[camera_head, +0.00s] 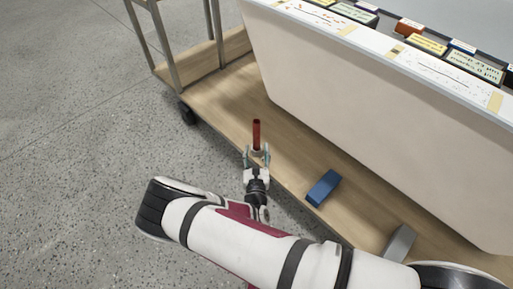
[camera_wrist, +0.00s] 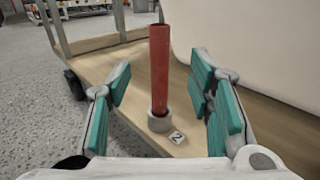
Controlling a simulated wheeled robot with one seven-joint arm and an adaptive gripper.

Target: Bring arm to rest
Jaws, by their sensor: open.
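My gripper (camera_head: 256,156) is low at the near edge of a wooden cart shelf, at the end of my white arm. In the wrist view my gripper (camera_wrist: 161,105) is open, with teal pads on both sides. A red cylinder (camera_wrist: 159,62) stands upright in a grey ring-shaped holder (camera_wrist: 160,121) on the shelf, seen between the fingers, with no finger visibly touching it. The red cylinder also shows in the head view (camera_head: 257,133), just beyond the fingertips.
The wooden shelf (camera_head: 222,88) carries a blue block (camera_head: 323,187) and a grey block (camera_head: 400,243) to the right. A large white tub (camera_head: 350,100) stands behind, with labelled items along its top. Open floor (camera_head: 70,130) is left.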

